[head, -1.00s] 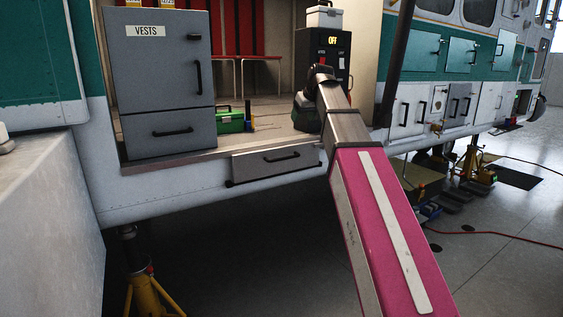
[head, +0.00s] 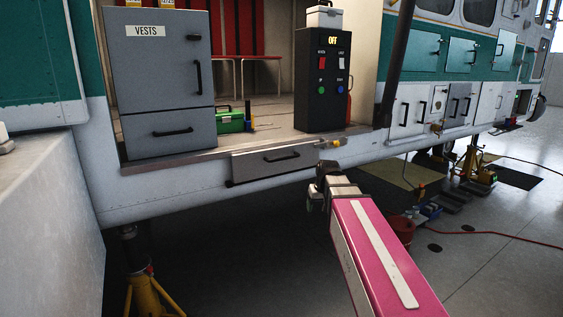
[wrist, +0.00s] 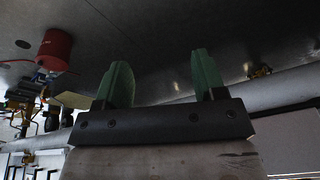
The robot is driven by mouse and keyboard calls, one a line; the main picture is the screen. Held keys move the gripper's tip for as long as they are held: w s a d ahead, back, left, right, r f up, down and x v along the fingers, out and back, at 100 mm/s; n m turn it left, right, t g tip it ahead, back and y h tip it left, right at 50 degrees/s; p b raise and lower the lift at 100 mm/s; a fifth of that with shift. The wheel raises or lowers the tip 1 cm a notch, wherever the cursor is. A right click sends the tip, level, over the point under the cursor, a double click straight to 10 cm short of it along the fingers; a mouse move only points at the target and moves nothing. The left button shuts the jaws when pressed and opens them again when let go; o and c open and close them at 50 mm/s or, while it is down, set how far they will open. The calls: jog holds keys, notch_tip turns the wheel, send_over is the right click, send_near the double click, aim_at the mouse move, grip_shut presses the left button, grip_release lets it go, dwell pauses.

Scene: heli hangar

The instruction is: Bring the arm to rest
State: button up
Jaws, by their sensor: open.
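In the head view my pink arm reaches up from the bottom right. Its dark end, with my gripper (head: 316,190), is in front of the helicopter's lower side, below the cabin floor edge and right of the grey drawer (head: 280,158). The fingertips are hard to make out there. In the wrist view my gripper (wrist: 162,82) shows two green fingers spread apart with nothing between them. Beyond them is dark hangar floor.
On the cabin floor stand a grey VESTS cabinet (head: 162,85), a green toolbox (head: 231,121) and a black control box (head: 323,85) lit OFF. A red bucket (wrist: 55,48) shows in the wrist view. Yellow jacks (head: 150,290) support the helicopter.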

jog(key=s+d+f+m+g, duration=0.1)
jog(key=s+d+f, duration=0.1)
jog(key=s+f, duration=0.6)
jog(key=s+d+f+m+g+h, duration=0.1)
jog(key=s+d+f, duration=0.1)
jog(key=s+f, duration=0.6)
notch_tip(320, 180, down, 5)
jog(key=shift+d+r+g, duration=0.2)
jog(key=shift+d+g, duration=0.15)
jog(key=shift+g, duration=0.05)
